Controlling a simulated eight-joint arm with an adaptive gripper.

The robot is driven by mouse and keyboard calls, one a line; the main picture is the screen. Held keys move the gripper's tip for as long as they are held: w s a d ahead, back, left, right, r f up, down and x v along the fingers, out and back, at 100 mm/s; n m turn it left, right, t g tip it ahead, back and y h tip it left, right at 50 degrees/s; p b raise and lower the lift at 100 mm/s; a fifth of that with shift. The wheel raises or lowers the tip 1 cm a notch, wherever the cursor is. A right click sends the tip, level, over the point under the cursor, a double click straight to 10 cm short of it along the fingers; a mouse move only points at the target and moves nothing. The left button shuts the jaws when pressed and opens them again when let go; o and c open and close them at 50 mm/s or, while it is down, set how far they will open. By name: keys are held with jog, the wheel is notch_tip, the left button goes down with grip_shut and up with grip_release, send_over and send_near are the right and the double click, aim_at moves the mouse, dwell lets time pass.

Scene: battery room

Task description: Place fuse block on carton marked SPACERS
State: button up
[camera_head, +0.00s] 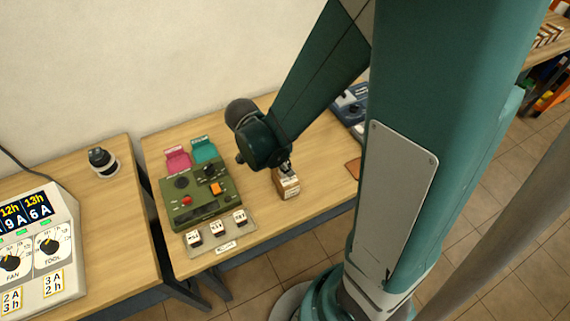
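My gripper (286,168) points down at a small brown and white carton (289,187) on the middle table. Its fingertips are at or just above the carton's top; I cannot tell whether they touch it. The fingers are small and partly hidden by my wrist, so whether they are open or hold anything is unclear. The print on the carton is too small to read. Small dark and white blocks (217,229) stand on a pale tray (226,248) at the table's front left; they may be fuse blocks, but I cannot tell.
A green device (200,204) with red and orange buttons stands behind the tray, with pink (178,158) and teal (204,149) pieces at its back. A blue device (350,105) is at the back right. A control panel (38,240) and a dark round object (103,161) are on the left table.

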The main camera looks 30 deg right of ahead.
jog(key=p+v, duration=0.1)
jog(key=v, duration=1)
jog(key=shift+r+p, duration=0.3)
jog(key=shift+a, duration=0.15)
dwell(0.4)
jog(key=s+r+n+t+y, duration=0.2)
jog(key=r+n+t, duration=0.1)
jog(key=r+n, duration=0.4)
jog(key=s+r+n+t+y, duration=0.2)
jog(key=r+n, duration=0.5)
jog(key=n, duration=0.4)
jog(key=shift+s+a+r+t, duration=0.2)
jog(key=shift+s+t, duration=0.6)
jog(key=shift+t, duration=0.3)
jog(key=shift+f+b, duration=1.7)
jog(key=shift+f, duration=0.05)
